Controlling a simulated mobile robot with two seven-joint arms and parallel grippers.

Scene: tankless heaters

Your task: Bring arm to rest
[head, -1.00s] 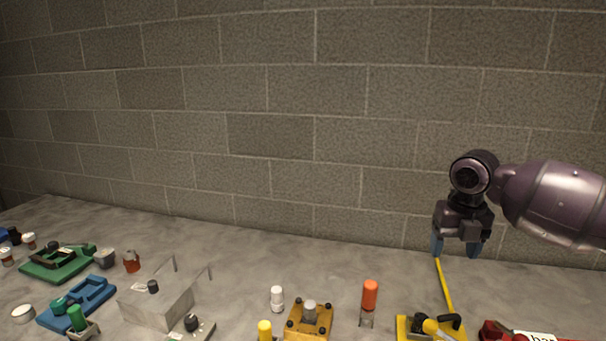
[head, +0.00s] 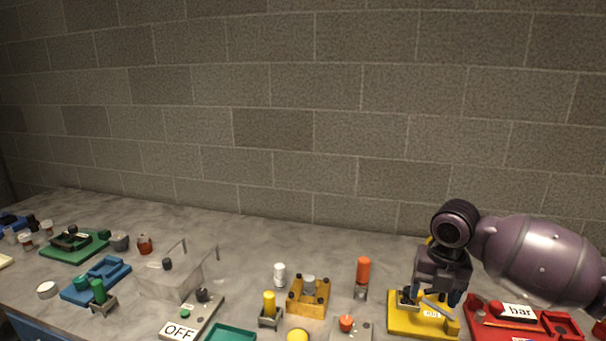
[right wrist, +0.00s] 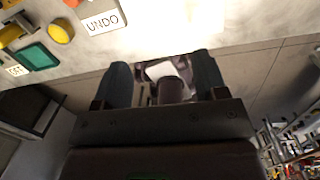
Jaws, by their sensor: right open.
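My right gripper (head: 437,297) comes in from the right in the head view and points down. My left arm and gripper are not in view.
A red fixture labelled "bar" (head: 490,328) lies below the right forearm. An orange-capped cylinder (head: 363,270) and an amber block (head: 301,306) stand left of the gripper. A clear box (head: 180,280) and blue base (head: 78,292) lie farther left. A block wall (head: 300,100) stands behind.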

